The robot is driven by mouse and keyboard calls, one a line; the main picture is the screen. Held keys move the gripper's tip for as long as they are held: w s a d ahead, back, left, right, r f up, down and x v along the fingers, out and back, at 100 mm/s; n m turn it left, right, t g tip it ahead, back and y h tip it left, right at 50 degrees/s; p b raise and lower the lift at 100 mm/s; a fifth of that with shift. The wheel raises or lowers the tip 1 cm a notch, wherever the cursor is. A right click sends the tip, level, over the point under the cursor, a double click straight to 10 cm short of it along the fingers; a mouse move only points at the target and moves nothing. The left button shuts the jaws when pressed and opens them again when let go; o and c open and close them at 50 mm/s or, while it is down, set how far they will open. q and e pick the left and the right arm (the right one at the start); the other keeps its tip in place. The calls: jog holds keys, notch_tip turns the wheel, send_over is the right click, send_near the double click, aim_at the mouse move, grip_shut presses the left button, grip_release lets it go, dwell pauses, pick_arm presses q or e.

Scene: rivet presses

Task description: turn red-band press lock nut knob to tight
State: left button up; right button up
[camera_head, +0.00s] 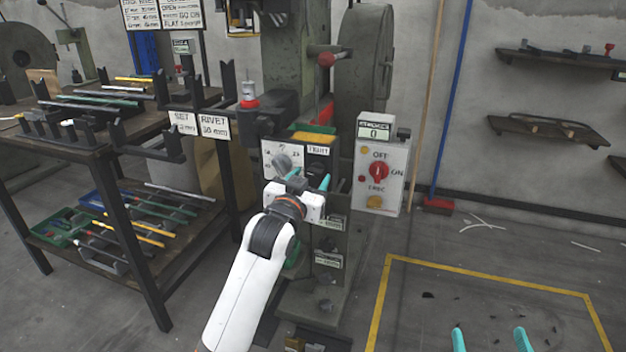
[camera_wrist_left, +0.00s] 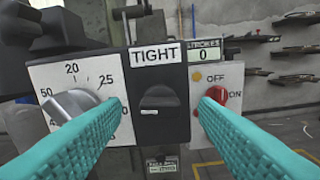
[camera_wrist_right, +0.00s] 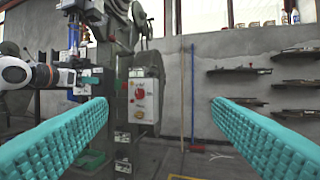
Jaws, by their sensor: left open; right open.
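The black lock nut knob (camera_wrist_left: 158,97) is on a dark panel under the TIGHT label (camera_wrist_left: 153,54) in the left wrist view. Its grip ridge lies crosswise, with a short pale mark at its lower left. My left gripper (camera_head: 309,179) is open in front of the press panel. In the left wrist view its fingertips (camera_wrist_left: 160,103) frame the knob from left and right, apparently without touching it. My right gripper (camera_head: 490,339) is open and empty over the floor, away from the press.
A grey dial (camera_wrist_left: 72,104) with a number scale sits left of the knob. A control box (camera_head: 381,175) with a red switch and a strokes counter reading 0 is at right. A dark workbench (camera_head: 60,150) with rods stands at left.

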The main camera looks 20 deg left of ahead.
aim_at(316, 173)
pick_arm(q)
jog(key=shift+w+d, duration=0.1)
jog(key=shift+w, duration=1.15)
pick_arm(e)
jog(key=shift+s+r+t+y, duration=0.2)
jog(key=shift+r+t, duration=0.15)
jog(key=shift+r, duration=0.2)
jog(key=shift+s+r+t+y, duration=0.1)
jog(key=shift+r+t+y, duration=0.1)
jog(key=shift+r+t, duration=0.25)
pick_arm(q)
jog(key=shift+c, duration=0.2)
pick_arm(e)
jog(key=shift+r, duration=0.1)
